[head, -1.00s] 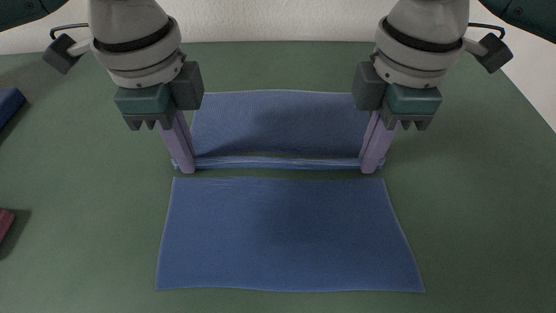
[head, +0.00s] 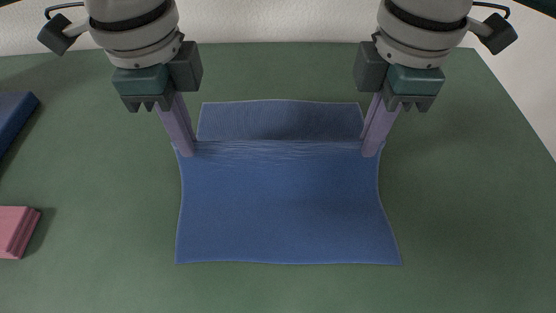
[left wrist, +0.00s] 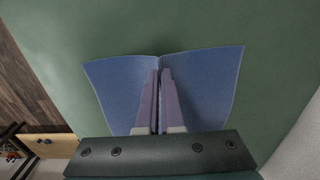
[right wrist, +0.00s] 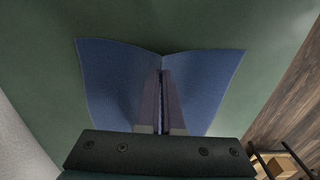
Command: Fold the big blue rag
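The big blue rag (head: 285,215) lies on the green table. A wrinkled crease runs across it between my two grippers, with a broad flat part on the near side and a narrower, shadowed part on the far side. My left gripper (head: 186,154) is shut on the rag at the left end of the crease. My right gripper (head: 370,154) is shut on it at the right end. In the left wrist view (left wrist: 205,85) and the right wrist view (right wrist: 110,80), the rag spreads to both sides of the nearly touching fingers. The cloth's underside is hidden.
A folded pink cloth (head: 14,232) lies at the left edge of the table (head: 460,200), with a dark blue item (head: 12,115) behind it. The table right of the rag and in front of it is clear. A pale wall stands behind.

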